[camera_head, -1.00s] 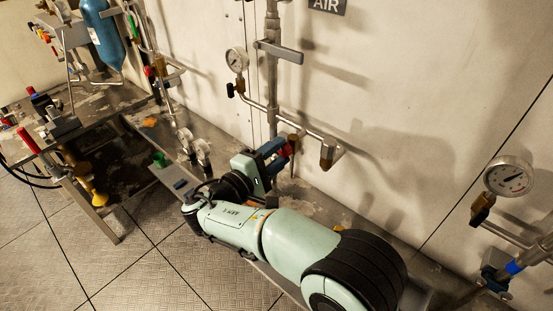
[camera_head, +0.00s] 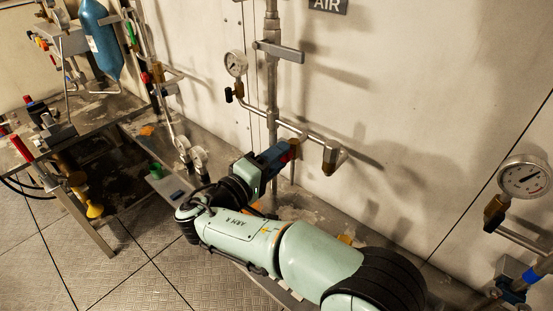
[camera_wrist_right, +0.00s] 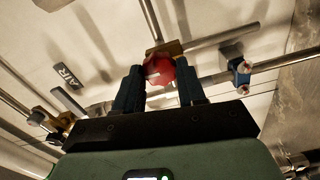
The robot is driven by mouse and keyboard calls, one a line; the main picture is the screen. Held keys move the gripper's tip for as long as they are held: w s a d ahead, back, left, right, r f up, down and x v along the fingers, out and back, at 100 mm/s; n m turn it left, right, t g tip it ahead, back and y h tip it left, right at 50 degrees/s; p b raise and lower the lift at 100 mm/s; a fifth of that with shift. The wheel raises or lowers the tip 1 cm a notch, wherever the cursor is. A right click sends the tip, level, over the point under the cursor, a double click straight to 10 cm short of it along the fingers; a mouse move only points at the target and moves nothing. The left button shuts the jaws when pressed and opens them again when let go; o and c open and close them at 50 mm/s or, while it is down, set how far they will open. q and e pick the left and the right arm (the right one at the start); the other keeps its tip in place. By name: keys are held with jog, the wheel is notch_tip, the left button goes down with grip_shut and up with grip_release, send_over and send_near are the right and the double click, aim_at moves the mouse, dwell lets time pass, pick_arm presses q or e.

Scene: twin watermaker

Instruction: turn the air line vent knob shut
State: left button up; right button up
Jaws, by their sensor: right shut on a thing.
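The red vent knob (camera_wrist_right: 160,72) is on a brass valve body (camera_wrist_right: 164,48) on the air line. In the right wrist view it sits between the two dark blue fingers of my right gripper (camera_wrist_right: 160,88), which is shut on it. The knob's exact angle is hard to read. My left gripper is not in view.
A pressure gauge (camera_head: 236,63) and a black-handled valve (camera_head: 229,94) are on the pipe to the left. A brass end fitting (camera_head: 330,158) is just right of the knob. Another gauge (camera_head: 524,178) is at far right. A bench (camera_head: 95,240) stands at left; floor is clear in front.

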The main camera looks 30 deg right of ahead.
jog(key=o, duration=1.1)
jog(key=shift+c, duration=0.2)
jog(key=shift+a, duration=0.1)
jog(key=v, duration=1.3)
jog(key=shift+p, duration=0.3)
jog(key=shift+s+a, duration=0.1)
jog(key=shift+a, duration=0.05)
